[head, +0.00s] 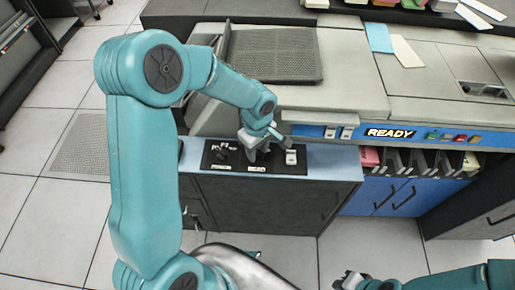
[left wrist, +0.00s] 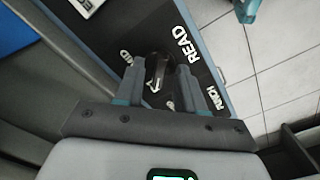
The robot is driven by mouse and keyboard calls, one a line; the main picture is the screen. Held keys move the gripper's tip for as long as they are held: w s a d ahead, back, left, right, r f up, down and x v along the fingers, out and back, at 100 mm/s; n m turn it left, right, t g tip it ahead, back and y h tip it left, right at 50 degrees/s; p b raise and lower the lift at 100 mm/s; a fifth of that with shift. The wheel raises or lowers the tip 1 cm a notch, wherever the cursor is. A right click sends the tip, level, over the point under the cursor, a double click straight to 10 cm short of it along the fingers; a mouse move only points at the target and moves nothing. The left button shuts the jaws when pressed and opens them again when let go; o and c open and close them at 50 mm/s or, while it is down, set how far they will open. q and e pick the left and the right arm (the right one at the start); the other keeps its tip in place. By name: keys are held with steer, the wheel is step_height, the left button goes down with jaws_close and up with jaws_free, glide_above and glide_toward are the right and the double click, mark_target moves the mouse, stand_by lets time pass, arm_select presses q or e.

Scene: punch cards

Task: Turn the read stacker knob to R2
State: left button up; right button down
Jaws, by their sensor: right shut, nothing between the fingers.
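The dark read stacker knob (left wrist: 158,72) with a white pointer mark sits on a black panel with white lettering, READ among it, in the left wrist view. The fingers of my left gripper (left wrist: 161,86) are on either side of it; I cannot tell whether they press on it. In the head view my left gripper (head: 262,150) is down at the black panel (head: 222,168) and hides the read knob. Another knob (head: 223,149) stands to its left. The setting the pointer marks is not readable. My right gripper (head: 350,281) is low at the bottom edge, shut and empty.
A white switch (head: 291,157) is on the panel right of my left gripper. Behind it rises the machine with a lit READY sign (head: 390,133) and coloured buttons. Card pockets (head: 410,160) are at the right. The tiled floor in front is clear.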

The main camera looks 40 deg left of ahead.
arm_select(q)
jaws_close()
steer(key=shift+m+b, duration=0.55)
steer(key=shift+m, duration=0.15)
steer(key=shift+m+b, duration=0.5)
steer(key=shift+m, duration=0.7)
steer(key=m+b, duration=0.1)
steer(key=m, duration=0.3)
steer(key=shift+m, duration=0.4)
